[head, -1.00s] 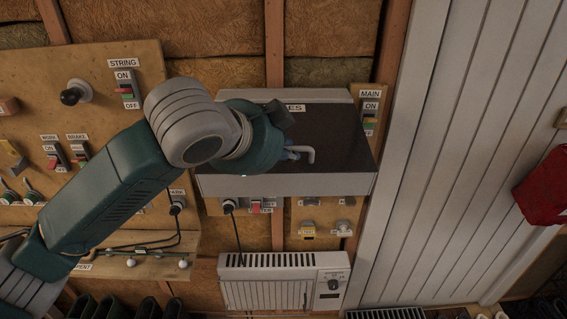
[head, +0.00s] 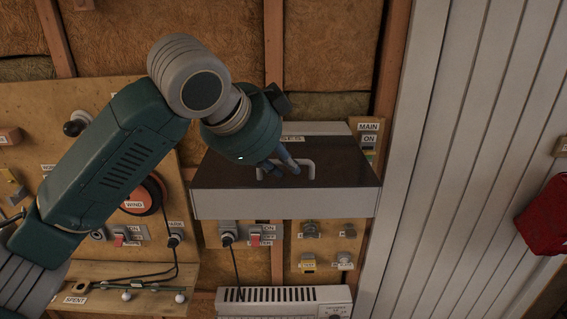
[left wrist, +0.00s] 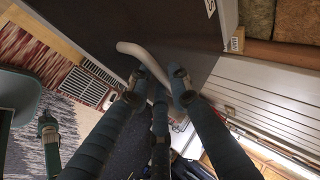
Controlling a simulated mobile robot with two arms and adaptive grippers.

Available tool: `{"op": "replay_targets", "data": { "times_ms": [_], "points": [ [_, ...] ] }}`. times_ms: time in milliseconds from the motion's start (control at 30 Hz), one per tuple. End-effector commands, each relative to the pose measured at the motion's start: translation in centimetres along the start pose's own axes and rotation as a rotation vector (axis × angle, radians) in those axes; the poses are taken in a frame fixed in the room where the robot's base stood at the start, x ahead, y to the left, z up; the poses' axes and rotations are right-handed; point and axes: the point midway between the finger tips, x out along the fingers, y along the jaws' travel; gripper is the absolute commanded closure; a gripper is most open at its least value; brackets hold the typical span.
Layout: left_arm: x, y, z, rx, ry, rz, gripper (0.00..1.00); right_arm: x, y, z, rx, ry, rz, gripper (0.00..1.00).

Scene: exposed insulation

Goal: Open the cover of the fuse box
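The fuse box (head: 280,204) is a wide pale box on the wall with a dark cover (head: 225,172). The cover carries a grey curved handle (head: 312,170). My left gripper (head: 278,168) is at the left part of the handle. In the left wrist view, its fingers (left wrist: 156,84) are spread, with the grey handle (left wrist: 138,50) running between them. Gaps show between fingers and handle, so no firm hold is visible; contact is unclear. The dark cover (left wrist: 185,35) lies just beyond the fingertips.
The MAIN switch (head: 369,138) sits just right of the box. Switches and plugs (head: 240,236) are mounted just below it. A white heater (head: 280,294) stands lower down. A switch board (head: 160,250) is on the left, partly behind my arm. White panelling (head: 460,120) fills the right.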

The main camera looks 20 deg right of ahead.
Motion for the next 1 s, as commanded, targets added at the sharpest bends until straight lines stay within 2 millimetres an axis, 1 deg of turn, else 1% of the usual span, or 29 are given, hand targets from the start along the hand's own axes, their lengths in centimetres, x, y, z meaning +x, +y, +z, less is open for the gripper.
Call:
{"op": "replay_targets", "data": {
  "times_ms": [33, 333, 467, 567, 800, 900, 1000],
  "points": [
    [0.1, -0.1, 0.2, -0.004, -0.003, -0.003, 0.71, 0.0, 0.0, 0.1, 0.000, -0.002, 0.000, 1.00],
    [0.0, -0.1, 0.0, 0.000, 0.001, -0.003, 0.71, 0.0, 0.2, 0.2, -0.002, -0.003, 0.002, 1.00],
    [-0.7, -0.1, 0.0, 0.002, 0.002, -0.004, 0.71, 0.0, 0.2, 0.1, -0.002, -0.002, 0.003, 1.00],
    [-2.2, -0.2, 0.0, 0.002, 0.002, -0.006, 0.71, 0.0, 0.2, 0.1, -0.001, -0.002, 0.002, 1.00],
    [-7.4, 0.0, 0.1, 0.002, 0.002, -0.006, 0.71, 0.0, 0.1, 0.1, -0.001, -0.001, 0.001, 1.00],
    [-9.3, 0.0, 0.1, 0.002, 0.001, -0.004, 0.71, 0.0, 0.1, 0.1, -0.001, -0.001, 0.001, 1.00],
    [-10.8, 0.1, 0.2, 0.001, 0.001, -0.003, 0.71, 0.0, 0.0, 0.1, -0.001, -0.001, 0.000, 1.00]
  ]
}}
